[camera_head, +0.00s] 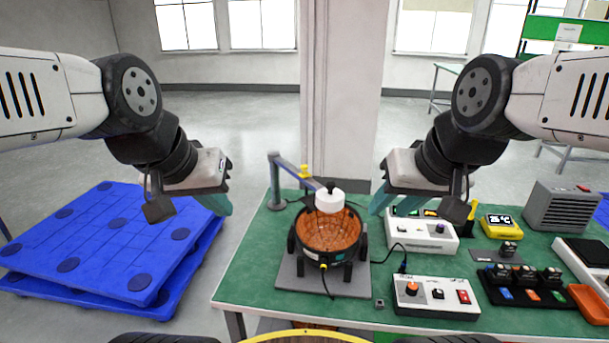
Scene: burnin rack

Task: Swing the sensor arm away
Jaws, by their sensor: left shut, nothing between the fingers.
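The sensor arm (297,173) is a grey bar on a post (274,181) at the back left of the green table. It reaches right to a white sensor head (330,200) that sits over the round copper-coloured bowl (331,229) of a black-rimmed device. A small yellow part shows on the bar. My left gripper (222,203) is left of the post, off the table's left edge, apart from the sensor arm and shut with nothing in it. My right gripper (378,203) is right of the bowl, above the table; its fingertips are partly hidden by its own body.
A white box with knobs (425,235) and a control box (435,297) stand right of the bowl. A yellow meter (500,226), a grey heater-like box (562,206) and a black tray (530,302) are further right. Blue pallets (100,240) lie on the floor left.

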